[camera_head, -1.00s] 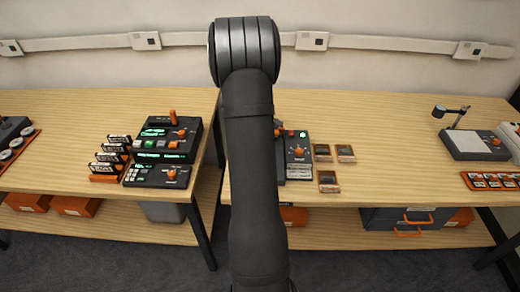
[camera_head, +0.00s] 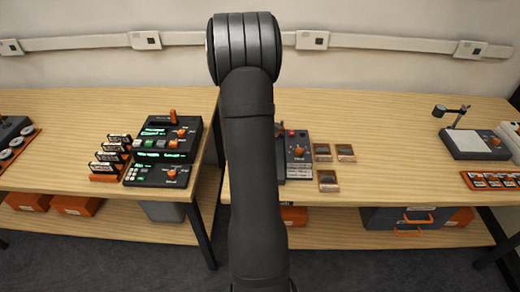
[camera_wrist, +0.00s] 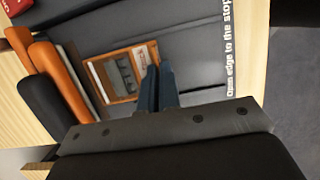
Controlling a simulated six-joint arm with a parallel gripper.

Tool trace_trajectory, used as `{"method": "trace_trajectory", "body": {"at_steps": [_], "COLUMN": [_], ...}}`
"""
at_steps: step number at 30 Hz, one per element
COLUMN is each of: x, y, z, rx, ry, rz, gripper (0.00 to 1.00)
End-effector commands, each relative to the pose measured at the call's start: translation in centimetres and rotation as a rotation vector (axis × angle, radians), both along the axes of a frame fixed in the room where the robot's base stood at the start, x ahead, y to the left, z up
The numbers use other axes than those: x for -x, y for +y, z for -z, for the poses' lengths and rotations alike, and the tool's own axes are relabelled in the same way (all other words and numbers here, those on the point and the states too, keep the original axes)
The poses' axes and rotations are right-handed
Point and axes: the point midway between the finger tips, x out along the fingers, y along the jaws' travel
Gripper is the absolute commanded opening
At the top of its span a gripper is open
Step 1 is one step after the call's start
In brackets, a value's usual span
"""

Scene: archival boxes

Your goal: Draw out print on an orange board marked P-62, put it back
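In the wrist view, an orange-edged board (camera_wrist: 118,73) with a small print or picture on it lies against a dark grey surface; no P-62 mark can be read. My gripper (camera_wrist: 160,70) has its two narrow blue-grey fingers close together at the right edge of this board. Whether they touch or grip it is not clear. In the head view my arm hides the gripper and most of the spot in front of it.
A dark device with an orange knob (camera_head: 298,152) stands just right of my arm. Three small orange-edged tiles (camera_head: 328,180) lie beside it. In the wrist view, a rounded orange part (camera_wrist: 60,80) is close on the left. The right bench has clear room (camera_head: 395,150).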

Motion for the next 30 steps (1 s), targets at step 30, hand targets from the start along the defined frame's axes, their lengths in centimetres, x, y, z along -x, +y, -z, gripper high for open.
{"method": "trace_trajectory", "body": {"at_steps": [30], "x": [4.6], "y": [0.0], "z": [0.0], "rx": [0.0], "ry": [0.0], "rz": [0.001], "gripper": [0.28]}}
